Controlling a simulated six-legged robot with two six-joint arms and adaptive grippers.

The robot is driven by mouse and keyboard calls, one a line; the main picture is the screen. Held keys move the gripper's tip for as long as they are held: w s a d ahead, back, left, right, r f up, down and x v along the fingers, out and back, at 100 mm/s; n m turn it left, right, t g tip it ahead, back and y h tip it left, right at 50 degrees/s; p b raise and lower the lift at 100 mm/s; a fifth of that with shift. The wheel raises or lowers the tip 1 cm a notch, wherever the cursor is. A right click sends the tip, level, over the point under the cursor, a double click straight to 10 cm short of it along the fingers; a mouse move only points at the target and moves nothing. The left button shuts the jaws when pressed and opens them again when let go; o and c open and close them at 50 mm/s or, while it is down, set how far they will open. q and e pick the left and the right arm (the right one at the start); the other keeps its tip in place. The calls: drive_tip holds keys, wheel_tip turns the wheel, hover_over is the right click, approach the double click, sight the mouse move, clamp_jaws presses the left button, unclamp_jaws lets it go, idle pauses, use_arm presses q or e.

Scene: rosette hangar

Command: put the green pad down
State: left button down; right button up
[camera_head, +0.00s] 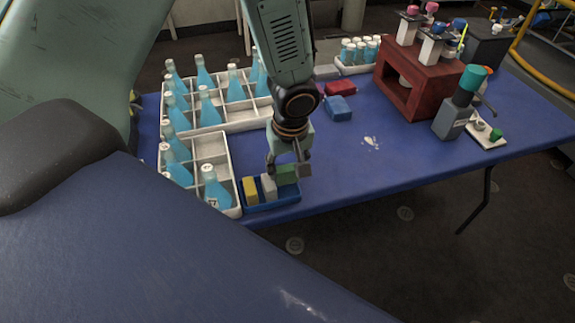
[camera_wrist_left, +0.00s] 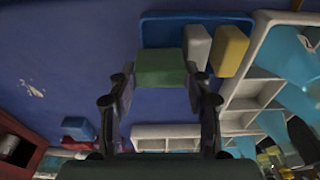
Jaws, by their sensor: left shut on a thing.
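My left gripper (camera_head: 288,164) reaches down from above and is shut on the green pad (camera_head: 286,171). The left wrist view shows the green pad (camera_wrist_left: 160,68) between the fingertips. The pad is over the right end of a small blue tray (camera_head: 278,204), to the right of a grey pad (camera_head: 269,186) and a yellow pad (camera_head: 250,190) in the tray. The blue tray (camera_wrist_left: 165,30) also shows in the wrist view, with the grey pad (camera_wrist_left: 197,47) and yellow pad (camera_wrist_left: 230,52). I cannot tell whether the green pad touches the tray floor. My right gripper is not in view.
White divided crates (camera_head: 236,160) with blue bottles stand left of and behind the tray. A blue pad (camera_head: 338,108) and a red pad (camera_head: 341,88) lie farther back. A red-brown stand (camera_head: 415,92) is at the right. The blue table (camera_head: 345,170) is clear right of the tray.

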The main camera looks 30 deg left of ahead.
use_arm(q)
drive_tip(key=shift+s+d+f, duration=0.1)
drive_tip(key=c, duration=0.9)
unclamp_jaws()
drive_tip(key=shift+s+d+r, duration=0.1)
drive_tip(key=shift+d+r, duration=0.05)
drive_tip(key=shift+r, duration=0.05)
drive_tip(key=o, duration=0.3)
drive_tip(key=shift+a+f, duration=0.2)
drive_tip(key=shift+d+r, duration=0.15)
drive_tip(key=shift+r+p, duration=0.35)
drive_tip(key=shift+p, duration=0.05)
wheel_tip(320, 180, up, 11)
drive_tip(key=d+p, duration=0.1)
drive_tip(key=p, duration=0.4)
drive_tip(key=s+d+f+m, duration=0.1)
drive_tip(key=s+f+m, duration=0.2)
drive_tip(key=s+f, duration=0.3)
drive_tip(key=s+f+m, duration=0.3)
drive_tip(key=s+f, duration=0.4)
drive_tip(key=s, duration=0.3)
drive_tip(key=s+d+f+m+g+h, duration=0.1)
drive_tip(key=s+f+m, duration=0.2)
drive_tip(key=s+f, duration=0.3)
drive_tip(key=shift+s+d+f, duration=0.15)
drive_tip(key=shift+s, duration=0.5)
drive_tip(key=shift+s+d+f, duration=0.15)
drive_tip(key=shift+s, duration=0.5)
